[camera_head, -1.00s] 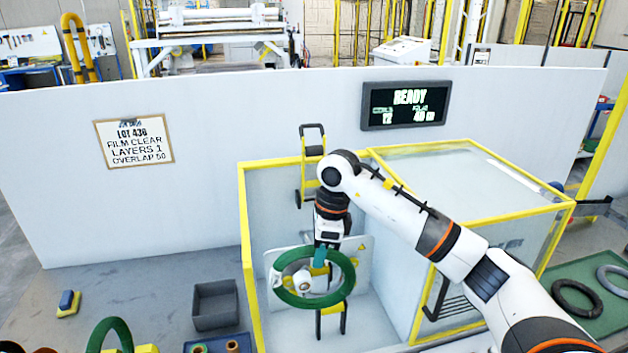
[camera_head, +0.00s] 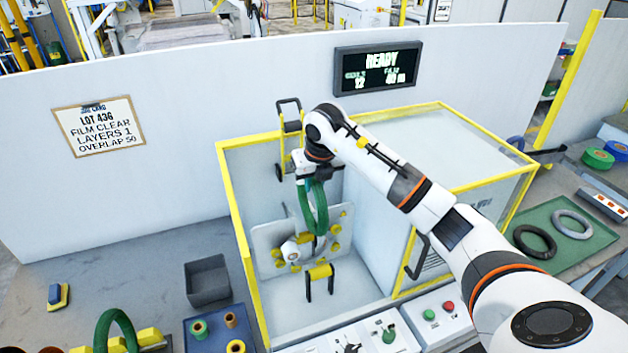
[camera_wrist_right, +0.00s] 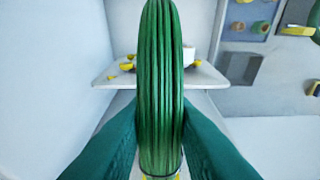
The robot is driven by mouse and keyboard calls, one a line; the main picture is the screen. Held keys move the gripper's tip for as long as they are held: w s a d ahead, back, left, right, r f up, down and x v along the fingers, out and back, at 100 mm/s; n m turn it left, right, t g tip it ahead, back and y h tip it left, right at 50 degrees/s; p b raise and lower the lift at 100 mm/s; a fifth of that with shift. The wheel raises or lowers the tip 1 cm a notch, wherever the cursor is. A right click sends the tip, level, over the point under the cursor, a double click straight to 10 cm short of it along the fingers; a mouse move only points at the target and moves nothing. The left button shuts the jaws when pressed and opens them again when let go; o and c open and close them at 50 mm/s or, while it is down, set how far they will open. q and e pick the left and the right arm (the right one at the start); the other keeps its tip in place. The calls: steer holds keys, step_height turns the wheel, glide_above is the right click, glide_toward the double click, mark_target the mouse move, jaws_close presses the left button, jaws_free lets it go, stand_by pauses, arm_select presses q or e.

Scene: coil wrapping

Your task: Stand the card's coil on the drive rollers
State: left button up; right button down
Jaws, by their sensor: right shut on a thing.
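A green coil (camera_head: 319,208) hangs upright, close to edge-on, under my right gripper (camera_head: 309,182) inside the yellow-framed booth. My right gripper is shut on it; in the right wrist view the coil (camera_wrist_right: 160,80) stands between two teal fingers. The wrapping machine's plate with yellow rollers (camera_head: 265,240) is just behind and below the coil. Whether the coil touches any roller cannot be told. A yellow roller on a black stand (camera_head: 320,272) is below it. The card (camera_head: 98,127) on the wall reads LOT 436, FILM CLEAR, LAYERS 1, OVERLAP 50. My left gripper is not seen.
Another green coil (camera_head: 116,330) stands at the lower left. A grey bin (camera_head: 207,283) and a blue tray (camera_head: 206,327) lie left of the booth. A green mat (camera_head: 585,247) with black and grey rings is at right. The display (camera_head: 377,75) reads READY.

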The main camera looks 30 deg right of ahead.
steer(key=shift+f+b, duration=0.3)
steer(key=shift+b, duration=0.05)
steer(key=b, duration=0.5)
glide_above(314, 224)
steer(key=f, duration=0.6)
steer(key=shift+s+a+f, duration=0.1)
steer(key=shift+s+f, duration=0.05)
steer(key=shift+s, duration=0.05)
steer(key=shift+f+b, duration=1.65)
steer(key=shift+f, duration=0.7)
steer(key=shift+f+b, duration=0.5)
steer(key=shift+f, duration=0.1)
steer(key=c, duration=1.3)
jaws_free()
steer(key=shift+o, duration=0.8)
steer(key=shift+f, duration=0.15)
steer(key=shift+s, duration=0.1)
